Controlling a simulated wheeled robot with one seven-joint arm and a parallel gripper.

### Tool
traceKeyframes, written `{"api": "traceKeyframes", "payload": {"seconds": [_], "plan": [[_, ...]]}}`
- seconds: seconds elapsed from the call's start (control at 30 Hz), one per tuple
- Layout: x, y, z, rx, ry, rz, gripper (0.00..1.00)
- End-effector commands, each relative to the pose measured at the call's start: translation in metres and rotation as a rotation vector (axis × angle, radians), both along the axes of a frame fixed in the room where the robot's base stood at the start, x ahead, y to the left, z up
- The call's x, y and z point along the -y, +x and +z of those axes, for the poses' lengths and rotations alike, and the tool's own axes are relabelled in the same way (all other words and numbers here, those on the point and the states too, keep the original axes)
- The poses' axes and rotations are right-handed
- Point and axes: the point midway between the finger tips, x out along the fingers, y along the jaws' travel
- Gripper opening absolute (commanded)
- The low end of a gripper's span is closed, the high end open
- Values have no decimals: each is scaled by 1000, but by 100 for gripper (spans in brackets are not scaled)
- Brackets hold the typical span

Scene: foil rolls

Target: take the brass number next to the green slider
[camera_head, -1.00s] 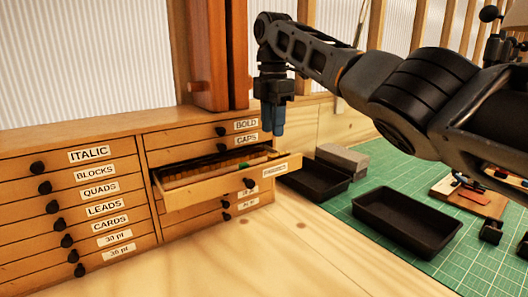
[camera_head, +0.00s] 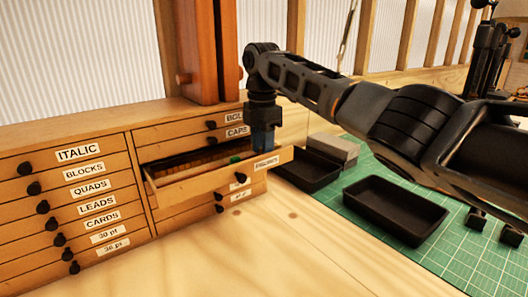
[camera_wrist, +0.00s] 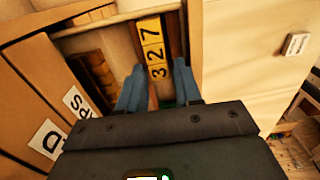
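The open FIGURES drawer (camera_head: 205,187) sticks out of the cabinet. My gripper (camera_head: 263,150) points down at the drawer's right end. In the wrist view my gripper (camera_wrist: 158,66) is open, with blue fingers apart on either side of a row of yellow-brass number blocks. The 3 (camera_wrist: 159,73) is nearest my palm, then the 2 (camera_wrist: 154,53), then the 7 (camera_wrist: 150,28). A small green patch (camera_wrist: 168,103), apparently the green slider, shows past the 3, mostly hidden by my gripper body. The green slider (camera_head: 235,160) also shows in the drawer in the head view.
Labelled shut drawers surround the open one, including ITALIC (camera_head: 78,152). Black trays (camera_head: 395,210) and a grey block (camera_head: 335,150) stand on the right by the green mat (camera_head: 440,260). The wooden tabletop (camera_head: 270,250) in front is clear.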

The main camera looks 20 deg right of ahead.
Motion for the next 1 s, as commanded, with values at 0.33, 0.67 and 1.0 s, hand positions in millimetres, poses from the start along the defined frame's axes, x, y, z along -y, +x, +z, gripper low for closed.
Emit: {"api": "traceKeyframes", "payload": {"seconds": [0.33,0.67,1.0], "plan": [[0,0,0,0,0,0,8],[0,0,1,0,0,0,0],[-1,0,13,1,0,1,0]]}}
